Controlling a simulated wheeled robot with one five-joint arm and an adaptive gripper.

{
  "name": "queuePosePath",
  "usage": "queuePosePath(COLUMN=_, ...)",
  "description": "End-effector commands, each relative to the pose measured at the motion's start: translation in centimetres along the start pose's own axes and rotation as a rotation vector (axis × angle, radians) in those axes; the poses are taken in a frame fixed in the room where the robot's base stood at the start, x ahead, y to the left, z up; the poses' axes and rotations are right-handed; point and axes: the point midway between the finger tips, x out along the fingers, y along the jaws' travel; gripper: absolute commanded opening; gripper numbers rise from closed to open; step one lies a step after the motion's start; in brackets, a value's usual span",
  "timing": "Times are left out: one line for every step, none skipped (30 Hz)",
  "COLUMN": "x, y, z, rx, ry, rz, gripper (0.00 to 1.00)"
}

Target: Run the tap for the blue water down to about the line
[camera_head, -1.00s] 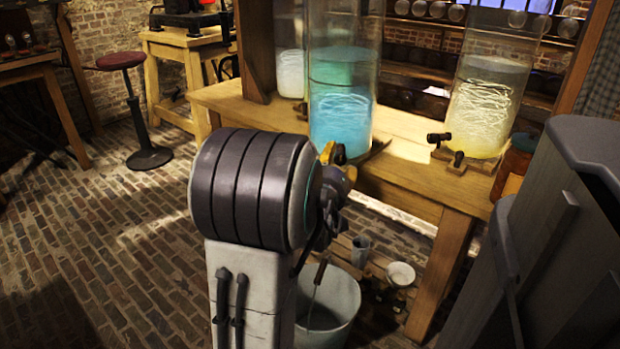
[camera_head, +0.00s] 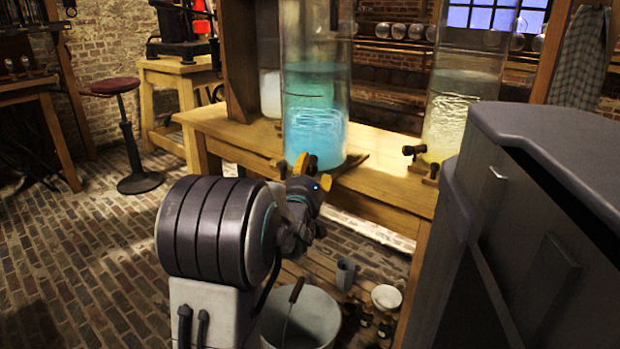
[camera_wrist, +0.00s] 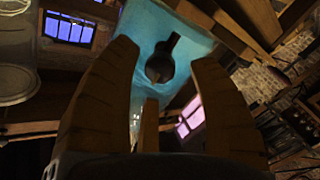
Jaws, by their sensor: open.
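The tall glass jar of blue water (camera_head: 316,95) stands on the wooden bench, its water surface well up the glass. Its dark tap (camera_wrist: 165,62) shows in the wrist view as a rounded knob with a stem in front of the blue water. My gripper (camera_wrist: 165,55) is open, with one finger on each side of the knob in that view and visible space between. Contact cannot be told. In the head view my gripper (camera_head: 306,172) is at the jar's lower front and hides part of the tap.
A metal bucket (camera_head: 301,322) stands on the floor below the bench (camera_head: 385,172). A jar of pale yellow liquid (camera_head: 460,115) with its own tap stands to the right. A small cup (camera_head: 345,273) and a white bowl (camera_head: 386,297) are beyond the bucket.

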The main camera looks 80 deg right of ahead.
Motion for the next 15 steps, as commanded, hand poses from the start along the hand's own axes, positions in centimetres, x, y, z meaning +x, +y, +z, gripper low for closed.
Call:
queuePosePath(x=0.5, y=-0.2, z=0.2, rx=0.0, ry=0.002, rz=0.002, gripper=0.55)
queuePosePath(x=0.7, y=-0.2, z=0.2, rx=0.0, ry=0.001, rz=0.001, gripper=0.55)
queuePosePath(x=0.9, y=-0.2, z=0.2, rx=0.0, ry=0.002, rz=0.002, gripper=0.55)
queuePosePath(x=1.1, y=-0.2, z=0.2, rx=0.0, ry=0.002, rz=0.001, gripper=0.55)
queuePosePath(x=1.3, y=-0.2, z=0.2, rx=0.0, ry=0.001, rz=0.001, gripper=0.55)
queuePosePath(x=1.5, y=-0.1, z=0.1, rx=0.0, ry=0.001, rz=0.001, gripper=0.55)
queuePosePath(x=1.6, y=-0.1, z=0.1, rx=0.0, ry=0.001, rz=0.001, gripper=0.55)
queuePosePath(x=1.8, y=-0.1, z=0.1, rx=0.0, ry=0.001, rz=0.001, gripper=0.55)
queuePosePath(x=1.9, y=-0.1, z=0.1, rx=0.0, ry=0.001, rz=0.001, gripper=0.55)
queuePosePath(x=2.0, y=-0.1, z=0.1, rx=0.0, ry=0.001, rz=0.0, gripper=0.55)
queuePosePath(x=2.0, y=-0.1, z=0.1, rx=0.0, ry=0.0, rz=0.0, gripper=0.55)
queuePosePath(x=2.1, y=-0.1, z=0.1, rx=0.0, ry=0.0, rz=0.0, gripper=0.55)
queuePosePath(x=2.2, y=-0.1, z=0.0, rx=0.0, ry=0.0, rz=0.0, gripper=0.55)
queuePosePath(x=2.2, y=0.0, z=0.0, rx=0.0, ry=0.0, rz=0.0, gripper=0.55)
queuePosePath(x=2.2, y=0.0, z=0.0, rx=0.0, ry=0.0, rz=0.0, gripper=0.55)
